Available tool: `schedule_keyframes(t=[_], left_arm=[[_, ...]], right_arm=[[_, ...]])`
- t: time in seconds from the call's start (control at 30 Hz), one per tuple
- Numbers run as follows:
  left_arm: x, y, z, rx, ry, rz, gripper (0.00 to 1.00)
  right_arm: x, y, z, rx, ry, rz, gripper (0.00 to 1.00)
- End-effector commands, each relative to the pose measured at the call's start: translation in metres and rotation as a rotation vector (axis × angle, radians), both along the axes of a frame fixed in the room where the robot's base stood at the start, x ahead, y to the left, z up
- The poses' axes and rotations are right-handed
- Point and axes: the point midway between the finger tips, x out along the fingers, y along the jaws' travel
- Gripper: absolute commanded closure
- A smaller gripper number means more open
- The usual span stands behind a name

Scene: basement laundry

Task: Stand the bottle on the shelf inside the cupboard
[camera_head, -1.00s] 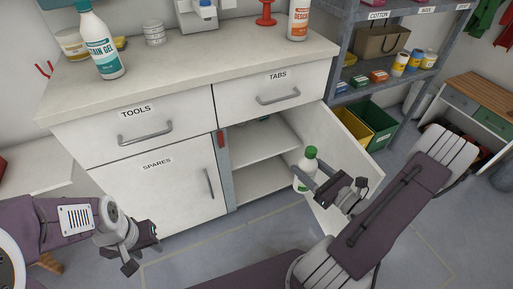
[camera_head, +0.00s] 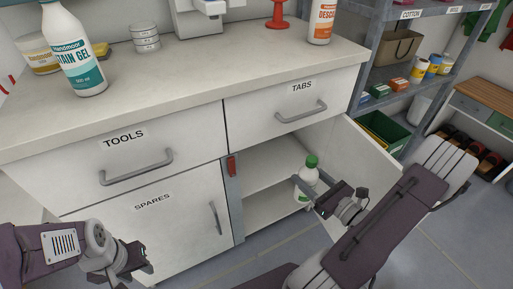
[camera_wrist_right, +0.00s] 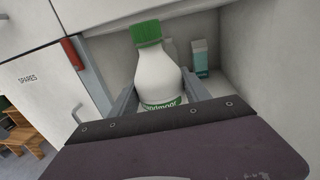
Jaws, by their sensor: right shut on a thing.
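A white bottle (camera_head: 303,187) with a green cap is upright at the open cupboard's front. My right gripper (camera_head: 316,193) is shut on it. In the right wrist view the bottle (camera_wrist_right: 158,78) stands between the two fingers, cap away from the palm. The cupboard (camera_head: 262,163) under the TABS drawer has its door (camera_head: 357,160) swung open to the right. A shelf (camera_head: 268,164) crosses its inside. The bottle's base is partly hidden by my gripper. My left gripper (camera_head: 128,272) is empty in front of the SPARES door; its opening is unclear.
A small teal and white carton (camera_wrist_right: 200,58) is inside the cupboard. A red item (camera_head: 231,167) is on the cupboard's left front edge.

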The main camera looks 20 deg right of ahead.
Motion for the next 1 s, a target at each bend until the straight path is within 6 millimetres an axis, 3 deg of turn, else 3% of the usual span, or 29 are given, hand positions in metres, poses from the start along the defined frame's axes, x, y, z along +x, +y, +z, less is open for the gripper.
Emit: schedule_keyframes(t=[0.17,0.6,0.93,1.0], left_arm=[[0.000,0.000,-0.004,0.000,0.001,0.000,0.60],[-0.001,0.000,-0.044,0.000,0.001,0.000,0.60],[-0.001,0.000,-0.069,0.000,0.001,0.000,0.60],[-0.001,0.000,-0.081,0.000,0.000,0.000,0.60]], right_arm=[[0.006,0.001,-0.001,-0.002,-0.001,0.005,1.00],[0.127,0.012,-0.004,-0.004,-0.004,0.007,1.00],[0.196,0.017,-0.003,-0.002,-0.007,0.005,1.00],[0.197,0.015,-0.020,0.002,-0.001,-0.001,1.00]])
